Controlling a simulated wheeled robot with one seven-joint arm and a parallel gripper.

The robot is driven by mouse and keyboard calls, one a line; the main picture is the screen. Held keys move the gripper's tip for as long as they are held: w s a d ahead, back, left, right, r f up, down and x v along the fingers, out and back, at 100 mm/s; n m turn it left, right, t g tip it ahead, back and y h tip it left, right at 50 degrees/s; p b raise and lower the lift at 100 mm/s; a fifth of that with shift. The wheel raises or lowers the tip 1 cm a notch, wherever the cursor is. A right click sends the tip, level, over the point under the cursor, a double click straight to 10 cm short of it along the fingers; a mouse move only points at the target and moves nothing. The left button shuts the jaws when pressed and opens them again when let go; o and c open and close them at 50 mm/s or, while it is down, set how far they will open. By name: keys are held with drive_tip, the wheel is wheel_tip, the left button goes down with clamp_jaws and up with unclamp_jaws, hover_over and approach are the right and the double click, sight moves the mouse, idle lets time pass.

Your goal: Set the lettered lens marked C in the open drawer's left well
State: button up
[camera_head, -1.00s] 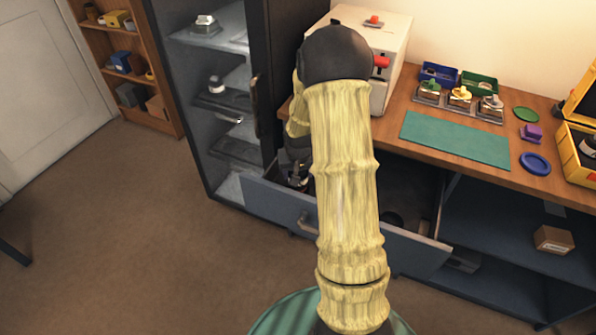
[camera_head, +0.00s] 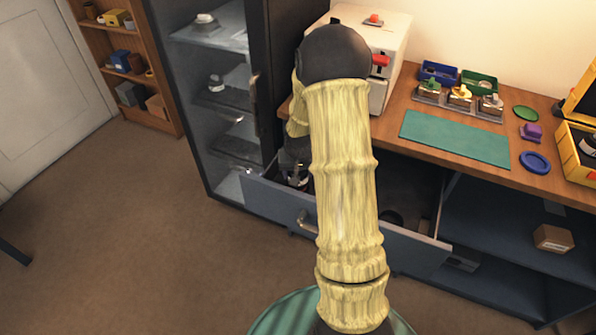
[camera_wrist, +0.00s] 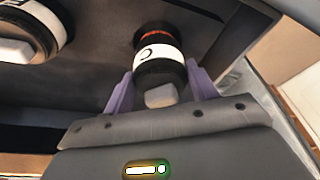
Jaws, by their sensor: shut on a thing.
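In the wrist view, my gripper (camera_wrist: 162,76) has its two purple fingers shut on a dark lens (camera_wrist: 158,50). The lens has a white band with a C-like mark, an orange ring at its far end and a pale grey block at its near end. Its far end is over the dark drawer floor; I cannot tell whether it touches. In the head view, the open drawer (camera_head: 270,206) stands out below the counter. My gripper (camera_head: 296,176) is at the drawer's left end, partly hidden by my arm. The left well itself is not clearly visible.
A second white-banded lens (camera_wrist: 30,32) is at the upper left in the wrist view. The drawer's wall is close on the right. An open glass-door cabinet (camera_head: 215,105) stands left of the drawer. A green mat (camera_head: 455,138) lies on the counter.

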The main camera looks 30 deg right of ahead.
drive_tip(key=shift+f+b, duration=0.95)
drive_tip(key=shift+f, duration=0.4)
drive_tip(key=o, duration=1.4)
drive_tip(key=shift+r+p, duration=3.9)
drive_tip(key=shift+r, duration=0.7)
